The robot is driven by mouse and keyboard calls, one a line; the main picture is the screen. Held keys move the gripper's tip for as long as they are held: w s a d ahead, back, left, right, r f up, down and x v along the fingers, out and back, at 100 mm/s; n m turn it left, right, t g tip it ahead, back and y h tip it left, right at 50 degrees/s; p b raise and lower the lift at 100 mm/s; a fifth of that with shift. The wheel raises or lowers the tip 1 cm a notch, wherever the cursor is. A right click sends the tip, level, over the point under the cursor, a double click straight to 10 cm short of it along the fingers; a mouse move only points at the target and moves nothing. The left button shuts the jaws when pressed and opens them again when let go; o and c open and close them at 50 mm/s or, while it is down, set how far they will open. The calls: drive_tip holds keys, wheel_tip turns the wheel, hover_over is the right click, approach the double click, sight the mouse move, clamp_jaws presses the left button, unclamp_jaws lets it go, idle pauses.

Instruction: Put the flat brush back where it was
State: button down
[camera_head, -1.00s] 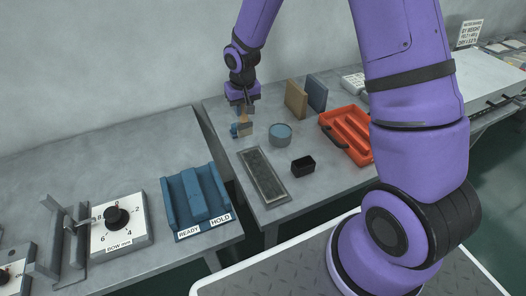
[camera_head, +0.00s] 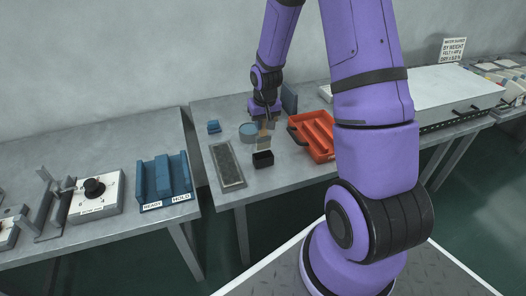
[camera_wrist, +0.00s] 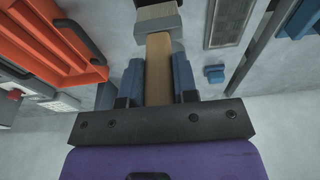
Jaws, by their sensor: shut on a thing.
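My gripper (camera_head: 265,121) is shut on the tan handle of the flat brush (camera_head: 264,140), which hangs with its wide end down. In the wrist view the brush (camera_wrist: 159,65) lies between the two blue fingers of my gripper (camera_wrist: 157,80). The brush's lower end is at or just above the small black box (camera_head: 263,160); I cannot tell whether it dips inside. A small blue stepped block (camera_head: 213,127) stands empty to the left on the bench, and also shows in the wrist view (camera_wrist: 214,74).
A dark mesh plate (camera_head: 227,166) lies left of the box. An orange tray (camera_head: 316,137) is to the right, and a blue panel (camera_head: 289,98) stands behind. Bench around the blue block is clear.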

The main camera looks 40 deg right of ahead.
drive_tip(key=shift+f, duration=3.6)
drive_tip(key=c, duration=0.9)
unclamp_jaws()
drive_tip(key=shift+f, duration=0.15)
drive_tip(key=r, duration=0.4)
drive_tip(key=s+r, duration=0.1)
drive_tip(key=r, duration=0.7)
drive_tip(key=shift+s+a+r, duration=0.3)
drive_tip(key=shift+s, duration=0.05)
wheel_tip(320, 180, up, 9)
hover_over(263, 136)
drive_tip(key=s+a, duration=0.3)
drive_tip(key=s, duration=0.1)
drive_tip(key=s+a+r+n+t, duration=0.1)
drive_tip(key=s+a+r, duration=0.2)
drive_tip(key=s+r, duration=0.35)
drive_tip(key=s+a+r+n+t, duration=0.1)
drive_tip(key=s+a+r+t, duration=0.1)
drive_tip(key=s+a+r, duration=0.45)
drive_tip(key=shift+n+t, duration=0.3)
drive_tip(key=shift+n, duration=0.3)
drive_tip(key=s+r, duration=0.1)
drive_tip(key=s, duration=0.2)
drive_tip(key=s+r, duration=0.4)
drive_tip(key=s, duration=0.1)
drive_tip(key=shift+s, duration=0.35)
